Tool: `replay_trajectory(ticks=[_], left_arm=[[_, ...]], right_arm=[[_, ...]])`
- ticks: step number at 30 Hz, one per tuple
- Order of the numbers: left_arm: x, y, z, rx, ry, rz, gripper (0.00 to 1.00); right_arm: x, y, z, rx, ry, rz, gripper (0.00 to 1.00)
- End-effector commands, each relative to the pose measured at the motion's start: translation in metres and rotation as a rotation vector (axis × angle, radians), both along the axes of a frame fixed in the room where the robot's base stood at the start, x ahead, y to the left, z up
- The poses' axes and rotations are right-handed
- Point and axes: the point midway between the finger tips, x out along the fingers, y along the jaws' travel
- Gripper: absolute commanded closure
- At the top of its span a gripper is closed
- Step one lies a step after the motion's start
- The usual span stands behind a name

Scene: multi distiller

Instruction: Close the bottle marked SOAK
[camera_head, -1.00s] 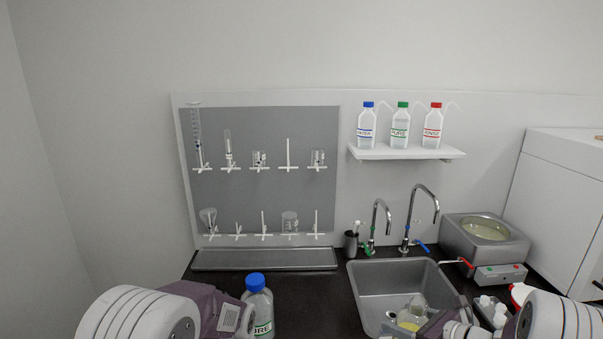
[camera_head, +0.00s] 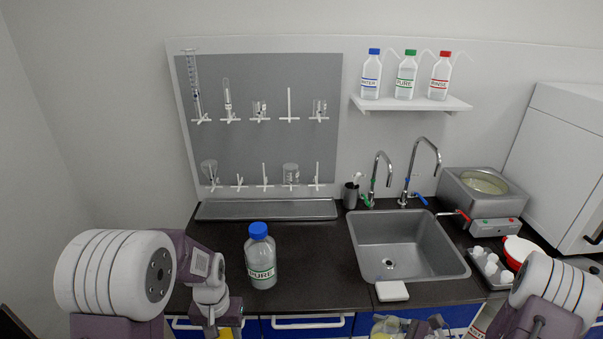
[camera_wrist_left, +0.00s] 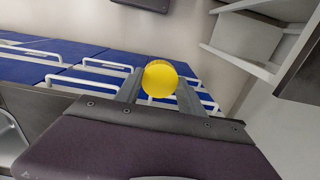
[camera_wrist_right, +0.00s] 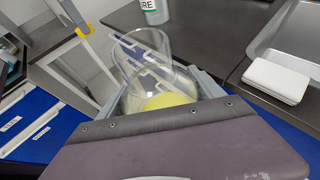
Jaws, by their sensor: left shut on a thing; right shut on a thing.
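My left gripper (camera_wrist_left: 160,98) is shut on a yellow round cap (camera_wrist_left: 160,79), whose yellow also shows at the lower edge of the head view (camera_head: 228,333). My right gripper (camera_wrist_right: 160,95) is shut on a clear glass vessel (camera_wrist_right: 147,48) with yellow in its lower part. The vessel is tilted in the right wrist view, and I see no label on it. In the head view the vessel (camera_head: 388,326) is in front of the counter, partly cut off by the lower edge. The cap and vessel are apart. I cannot read SOAK on anything.
A blue-capped PURE bottle (camera_head: 261,258) stands on the dark counter (camera_head: 320,250). The sink (camera_head: 405,245) has a white block (camera_head: 392,291) at its front edge. Labelled wash bottles stand on the shelf (camera_head: 412,103). A tray (camera_head: 488,268) holds several white pieces at right.

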Motion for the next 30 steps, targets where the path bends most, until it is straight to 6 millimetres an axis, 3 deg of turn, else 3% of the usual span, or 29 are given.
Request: replay_trajectory(ticks=[17,20,30], left_arm=[[0.0,0.0,0.0,0.0,0.0,-0.001,0.91],[0.0,0.0,0.0,0.0,0.0,-0.001,0.91],[0.0,0.0,0.0,0.0,0.0,-0.001,0.91]], right_arm=[[0.002,0.006,0.0,0.001,-0.002,0.03,0.96],[0.004,0.023,-0.002,-0.001,-0.003,0.112,0.96],[0.014,0.111,-0.012,0.001,-0.003,0.532,0.96]])
